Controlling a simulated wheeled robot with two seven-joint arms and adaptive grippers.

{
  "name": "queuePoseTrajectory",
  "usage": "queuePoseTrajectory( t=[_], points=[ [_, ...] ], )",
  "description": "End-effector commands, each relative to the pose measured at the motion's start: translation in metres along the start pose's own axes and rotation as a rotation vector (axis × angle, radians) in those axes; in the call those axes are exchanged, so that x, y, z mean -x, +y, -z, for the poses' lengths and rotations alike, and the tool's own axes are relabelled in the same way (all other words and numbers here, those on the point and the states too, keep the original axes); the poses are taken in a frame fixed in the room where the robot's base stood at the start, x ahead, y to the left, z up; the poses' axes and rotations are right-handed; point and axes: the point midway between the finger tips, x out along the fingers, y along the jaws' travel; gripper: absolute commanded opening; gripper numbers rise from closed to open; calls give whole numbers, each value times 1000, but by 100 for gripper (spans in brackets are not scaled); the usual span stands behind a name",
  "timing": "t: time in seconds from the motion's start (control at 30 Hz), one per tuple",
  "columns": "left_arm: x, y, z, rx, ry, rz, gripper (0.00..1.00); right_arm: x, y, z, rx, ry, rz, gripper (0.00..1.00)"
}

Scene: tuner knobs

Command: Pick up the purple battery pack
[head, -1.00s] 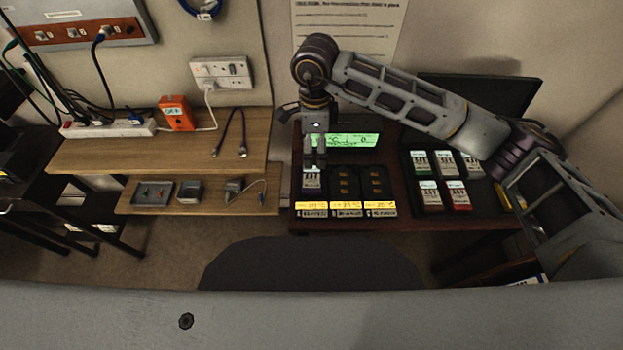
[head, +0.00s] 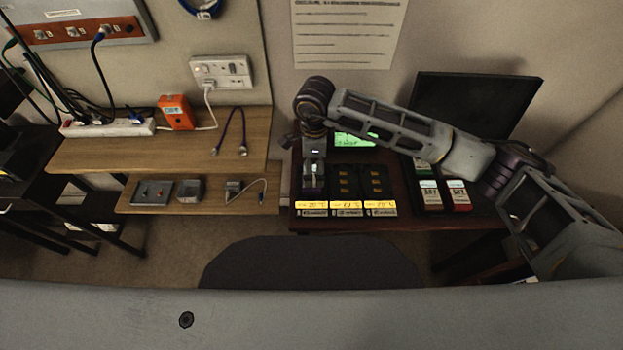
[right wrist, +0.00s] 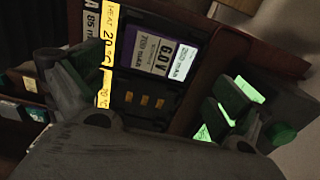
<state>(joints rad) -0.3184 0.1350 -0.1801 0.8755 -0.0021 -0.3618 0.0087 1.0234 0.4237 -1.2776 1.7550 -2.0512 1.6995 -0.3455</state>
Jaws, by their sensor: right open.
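The purple battery pack (right wrist: 160,48) sits in the leftmost bay of the charger, with its white 6.0V label facing up in the right wrist view. My right gripper (head: 314,178) is over that bay in the head view and covers most of the pack. Its two fingers are spread in the right wrist view (right wrist: 150,80), one on each side of the frame, with the pack between and beyond them. I cannot tell whether they touch it. My left gripper is not in view.
Two empty charger bays, the middle one (head: 344,182) and the right one (head: 376,182), are beside the pack. A wooden shelf (head: 90,155) is left.

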Motion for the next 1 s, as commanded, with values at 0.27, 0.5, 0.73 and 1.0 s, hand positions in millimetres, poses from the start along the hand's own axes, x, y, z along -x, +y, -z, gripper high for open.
queuePoseTrajectory(
  t=[0.27, 0.5, 0.73, 1.0],
  points=[
    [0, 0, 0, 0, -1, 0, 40, 0, 0, 0, 0, 0, 0, 100],
    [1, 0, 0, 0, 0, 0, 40, -11, 1, -2, 0, 0, -1, 100],
    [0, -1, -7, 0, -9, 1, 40, -36, 4, -7, -1, -1, -2, 100],
    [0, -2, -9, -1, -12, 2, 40, -52, 3, -7, -1, -1, 0, 100]
  ],
)
